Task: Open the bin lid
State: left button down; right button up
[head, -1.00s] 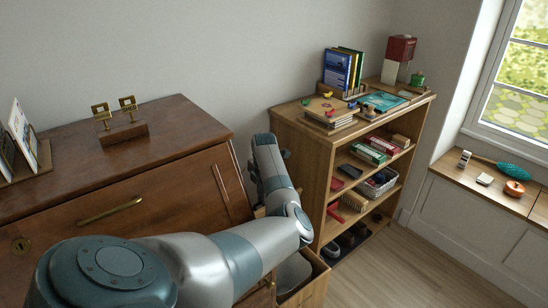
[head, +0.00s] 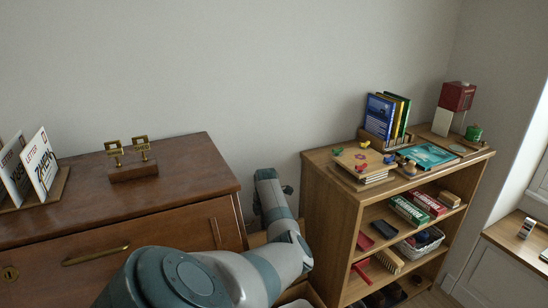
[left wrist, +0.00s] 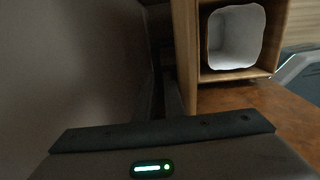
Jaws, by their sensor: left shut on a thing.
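The bin is a wooden box with a white liner. In the left wrist view its liner (left wrist: 232,38) shows open from above inside the wooden rim (left wrist: 236,75). In the head view only part of the box (head: 303,292) shows at the bottom edge, behind my left arm. A strip of light wood (head: 257,240) shows behind my left wrist; I cannot tell if it is the lid. My left gripper body (left wrist: 162,137) fills the bottom of the left wrist view. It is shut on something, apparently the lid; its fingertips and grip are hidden. My right gripper is out of view.
A brown cabinet (head: 90,208) stands left, with letters (head: 40,165) and a brass stand (head: 133,170) on top. An open shelf (head: 335,215) with books and boxes stands right of my wrist. The wall (head: 220,60) is close behind.

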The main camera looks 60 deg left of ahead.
pick_arm(q)
jog(key=shift+s+a+f, duration=0.2)
jog(key=shift+a+f, duration=0.05)
jog(key=shift+a, duration=0.1)
jog(key=c, duration=1.9)
grip_release()
jog(key=shift+a, duration=0.1)
jog(key=shift+o, duration=0.3)
jog(key=shift+a+f, duration=0.15)
jog(key=shift+f, duration=0.1)
jog(key=shift+r, duration=0.15)
